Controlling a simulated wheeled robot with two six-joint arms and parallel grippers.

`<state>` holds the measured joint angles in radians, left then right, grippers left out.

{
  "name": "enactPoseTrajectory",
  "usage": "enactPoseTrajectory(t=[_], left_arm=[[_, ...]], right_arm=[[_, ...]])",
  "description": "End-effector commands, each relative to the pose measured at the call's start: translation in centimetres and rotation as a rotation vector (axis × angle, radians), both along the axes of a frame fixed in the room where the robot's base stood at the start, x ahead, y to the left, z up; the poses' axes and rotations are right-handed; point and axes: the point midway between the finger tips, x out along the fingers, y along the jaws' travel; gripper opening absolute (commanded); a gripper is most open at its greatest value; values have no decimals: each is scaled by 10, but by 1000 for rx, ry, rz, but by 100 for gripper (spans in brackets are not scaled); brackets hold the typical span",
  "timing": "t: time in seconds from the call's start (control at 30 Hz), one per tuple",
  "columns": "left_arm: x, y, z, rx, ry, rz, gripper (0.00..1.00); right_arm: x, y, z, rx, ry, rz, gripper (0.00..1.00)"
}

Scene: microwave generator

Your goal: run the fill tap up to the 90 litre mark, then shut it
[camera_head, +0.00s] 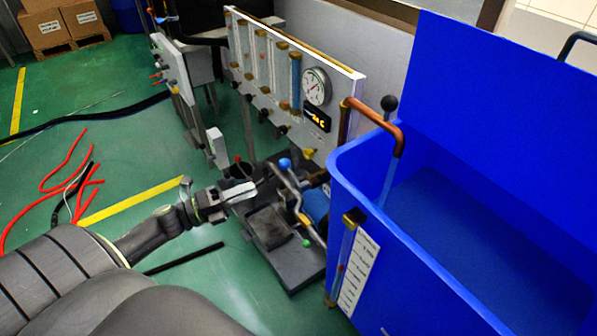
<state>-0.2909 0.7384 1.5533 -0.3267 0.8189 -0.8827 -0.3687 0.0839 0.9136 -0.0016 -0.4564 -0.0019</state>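The blue tank (450,275) stands at the right, with a white marked scale (359,272) and a narrow sight tube (346,250) on its near left corner. The scale's figures are too small to read. The copper fill pipe (372,115) bends over the tank rim. A black ball knob (389,103) stands up at its bend. A narrow pale blue streak (388,183) runs below the spout; I cannot tell whether it is water. My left gripper (240,192) is left of the tank, well away from the knob. Its finger opening is unclear. My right gripper is out of view.
A grey machine base (278,242) with a blue-ball lever (285,164) stands between my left gripper and the tank. A panel (290,85) with tubes, a gauge (316,86) and a lit display is behind. Red hoses (65,180) lie on the green floor.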

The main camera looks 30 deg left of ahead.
Motion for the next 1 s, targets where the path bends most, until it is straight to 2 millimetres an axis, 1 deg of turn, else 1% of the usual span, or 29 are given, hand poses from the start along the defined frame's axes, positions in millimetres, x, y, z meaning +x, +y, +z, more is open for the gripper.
enactPoseTrajectory(t=[0.03,0.3,0.53,0.63,0.73,1.0], left_arm=[[10,-7,4,-4,-6,0,32],[59,-42,12,-4,-5,1,32],[94,-67,18,-4,-4,1,32],[104,-74,19,-3,-2,2,32],[110,-79,19,-1,-1,2,32],[114,-81,19,-1,0,2,32]], right_arm=[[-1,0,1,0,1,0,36],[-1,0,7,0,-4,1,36],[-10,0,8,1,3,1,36],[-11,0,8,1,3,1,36],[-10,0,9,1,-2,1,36],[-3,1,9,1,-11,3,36]])
